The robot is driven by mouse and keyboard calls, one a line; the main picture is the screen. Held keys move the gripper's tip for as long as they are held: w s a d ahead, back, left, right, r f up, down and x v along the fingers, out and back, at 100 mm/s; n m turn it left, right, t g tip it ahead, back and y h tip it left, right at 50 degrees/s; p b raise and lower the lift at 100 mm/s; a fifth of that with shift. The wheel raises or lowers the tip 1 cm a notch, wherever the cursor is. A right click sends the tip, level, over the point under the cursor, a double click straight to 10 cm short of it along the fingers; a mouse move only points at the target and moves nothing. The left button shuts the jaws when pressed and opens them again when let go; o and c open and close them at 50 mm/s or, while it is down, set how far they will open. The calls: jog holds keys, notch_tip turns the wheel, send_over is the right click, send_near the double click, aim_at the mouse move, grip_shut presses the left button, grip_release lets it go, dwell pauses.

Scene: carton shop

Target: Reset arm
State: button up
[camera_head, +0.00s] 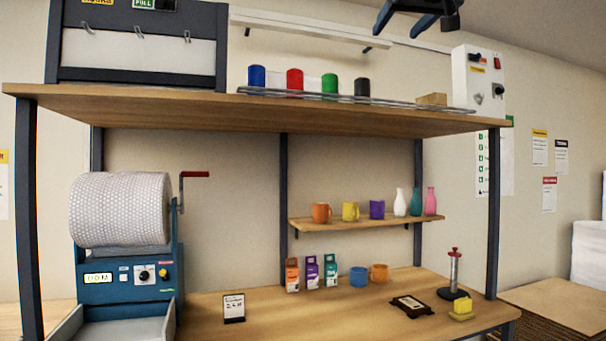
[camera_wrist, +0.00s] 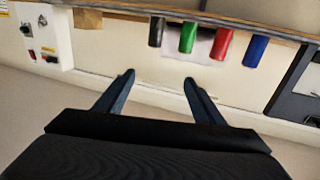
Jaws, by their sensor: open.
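My gripper (camera_head: 420,14) hangs at the top edge of the head view, above the upper shelf (camera_head: 200,105) and right of its middle. In the wrist view my gripper (camera_wrist: 158,82) shows two dark fingers spread apart with nothing between them. The wrist picture is upside down, with the shelf along its top edge. Past the fingers are a black cylinder (camera_wrist: 157,31), a green cylinder (camera_wrist: 188,38), a red cylinder (camera_wrist: 221,43) and a blue cylinder (camera_wrist: 255,50), all clear of the fingers.
A white control box (camera_head: 478,78) stands at the shelf's right end. A roll machine (camera_head: 122,210) is at the left. Cups and vases stand on a small shelf (camera_head: 350,222); small boxes, cups and a stamp (camera_head: 454,270) are on the table (camera_head: 330,310). Space around my gripper looks clear.

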jog(key=w+f+g, duration=0.2)
jog(key=f+g, duration=0.1)
jog(key=f, duration=1.5)
jog(key=w+f+g, duration=0.3)
jog(key=f+g, duration=0.1)
jog(key=f, duration=1.4)
jog(key=s+a+f+m+g, duration=0.15)
jog(key=s+f, duration=0.25)
jog(key=f, duration=0.7)
jog(key=s+f+n+g, duration=0.15)
jog(key=s+f, duration=0.25)
jog(key=f, duration=0.7)
jog(key=s+f+g+h, duration=0.1)
jog(key=s+f+g, duration=0.6)
jog(key=s+f, duration=1.4)
jog(key=shift+s+a+f+m, duration=0.4)
jog(key=shift+s, duration=0.1)
jog(key=shift+c, duration=0.3)
